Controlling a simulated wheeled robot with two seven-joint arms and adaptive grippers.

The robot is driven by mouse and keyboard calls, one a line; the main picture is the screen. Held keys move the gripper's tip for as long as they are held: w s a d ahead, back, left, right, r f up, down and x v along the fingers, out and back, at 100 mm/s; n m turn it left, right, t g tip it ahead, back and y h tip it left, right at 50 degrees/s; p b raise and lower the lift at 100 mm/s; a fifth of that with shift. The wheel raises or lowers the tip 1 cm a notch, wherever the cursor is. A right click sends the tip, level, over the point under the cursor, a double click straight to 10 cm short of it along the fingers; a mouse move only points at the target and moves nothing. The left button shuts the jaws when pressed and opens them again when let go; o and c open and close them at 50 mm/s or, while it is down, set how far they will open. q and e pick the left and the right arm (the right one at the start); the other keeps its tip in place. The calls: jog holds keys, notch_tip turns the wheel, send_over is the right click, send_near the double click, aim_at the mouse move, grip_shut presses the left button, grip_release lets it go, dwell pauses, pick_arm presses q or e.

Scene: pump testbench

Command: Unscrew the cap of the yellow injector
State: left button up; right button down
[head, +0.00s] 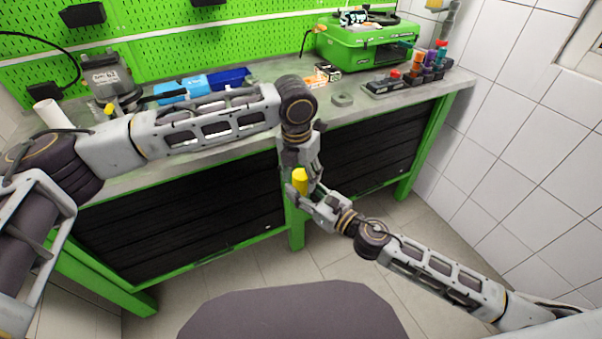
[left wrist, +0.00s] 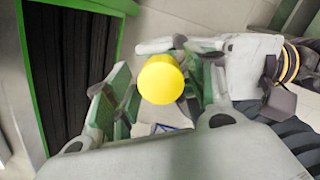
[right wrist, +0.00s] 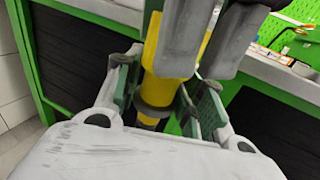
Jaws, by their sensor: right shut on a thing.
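The yellow injector (head: 300,181) is held in the air in front of the bench, roughly upright. My right gripper (head: 318,199) is shut on the injector near the collar, one finger on each side. My left gripper (head: 304,168) is over the injector's upper end, with its fingers open around it. The left wrist view looks down on the round yellow top (left wrist: 161,80) between the left fingers. The left fingers hide part of the upper body in the right wrist view.
The grey workbench (head: 270,112) with green legs stands behind both grippers. On it are a green case (head: 368,45), a blue bin (head: 181,88), a small rack of coloured parts (head: 428,64) and a grey device (head: 112,80). Tiled floor lies open below the grippers.

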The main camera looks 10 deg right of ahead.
pick_arm(q)
jog(key=c, duration=0.8)
jog(key=shift+n+y, duration=0.3)
jog(key=shift+n, duration=1.9)
jog(key=shift+c, duration=0.3)
jog(key=n, duration=0.4)
jog(key=shift+a, duration=0.1)
jog(key=n+y, duration=0.1)
jog(key=n, duration=0.3)
jog(key=shift+n, duration=0.4)
jog(key=n, duration=0.8)
jog(key=shift+g+y, duration=0.3)
jog(key=shift+g, duration=0.1)
jog(key=n, duration=0.5)
jog(key=shift+r+g, duration=0.1)
jog(key=shift+g, duration=0.2)
jog(key=n, duration=0.9)
jog(key=shift+g, duration=0.4)
jog(key=shift+r, duration=1.25)
jog(key=shift+r, duration=1.9)
